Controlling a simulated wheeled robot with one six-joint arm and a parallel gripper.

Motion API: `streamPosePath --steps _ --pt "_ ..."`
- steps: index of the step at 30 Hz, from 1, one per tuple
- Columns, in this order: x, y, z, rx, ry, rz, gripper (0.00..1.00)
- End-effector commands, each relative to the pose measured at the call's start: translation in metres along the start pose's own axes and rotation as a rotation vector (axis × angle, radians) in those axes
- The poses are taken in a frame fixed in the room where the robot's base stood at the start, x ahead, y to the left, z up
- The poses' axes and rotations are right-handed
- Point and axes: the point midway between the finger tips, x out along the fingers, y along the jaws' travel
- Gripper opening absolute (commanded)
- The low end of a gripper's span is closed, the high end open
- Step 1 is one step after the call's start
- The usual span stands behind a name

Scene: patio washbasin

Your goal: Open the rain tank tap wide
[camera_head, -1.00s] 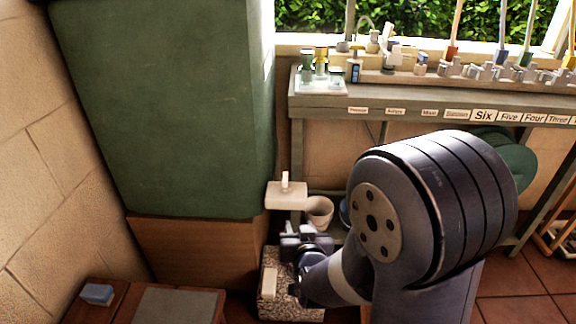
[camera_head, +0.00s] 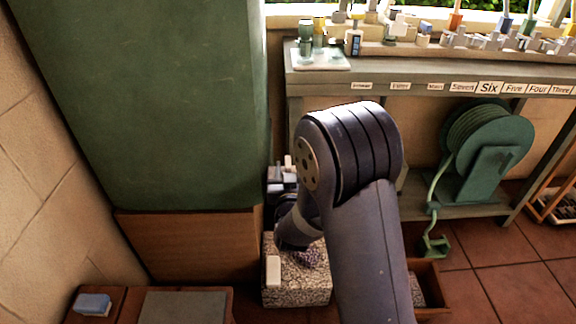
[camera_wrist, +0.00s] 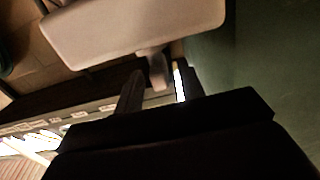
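The rain tank (camera_head: 150,100) is the tall green body on the left. Its cream tap is mostly hidden behind my arm in the head view; a small pale upright part, probably its lever (camera_head: 288,161), shows just above my gripper (camera_head: 280,178). In the wrist view, the broad cream tap body (camera_wrist: 130,30) fills the top, and a short lever (camera_wrist: 157,70) sticks down from it. My gripper (camera_wrist: 160,88) is open there, with one dark finger on each side of the lever. A gap shows beside the lever; I cannot tell whether either finger touches it.
A speckled stone block (camera_head: 305,284) stands below my gripper. The tank rests on a wooden base (camera_head: 190,245). A grey bench (camera_head: 430,72) with labels is at the back right, with a green hose reel (camera_head: 485,150) under it. Tiled floor (camera_head: 495,285) is open at the lower right.

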Motion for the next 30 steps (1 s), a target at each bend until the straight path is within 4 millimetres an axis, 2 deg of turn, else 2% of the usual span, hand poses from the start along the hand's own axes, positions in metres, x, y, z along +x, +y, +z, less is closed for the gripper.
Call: streamPosePath --steps 3,6,16,30 --pt "0.015 0.0 0.001 0.0 0.0 0.0 0.37" --pt "0.022 0.0 0.001 0.0 0.0 0.0 0.37" --pt "0.026 0.0 0.0 0.0 -0.001 0.0 0.37" --pt "0.025 0.0 0.0 0.0 -0.001 0.0 0.0"
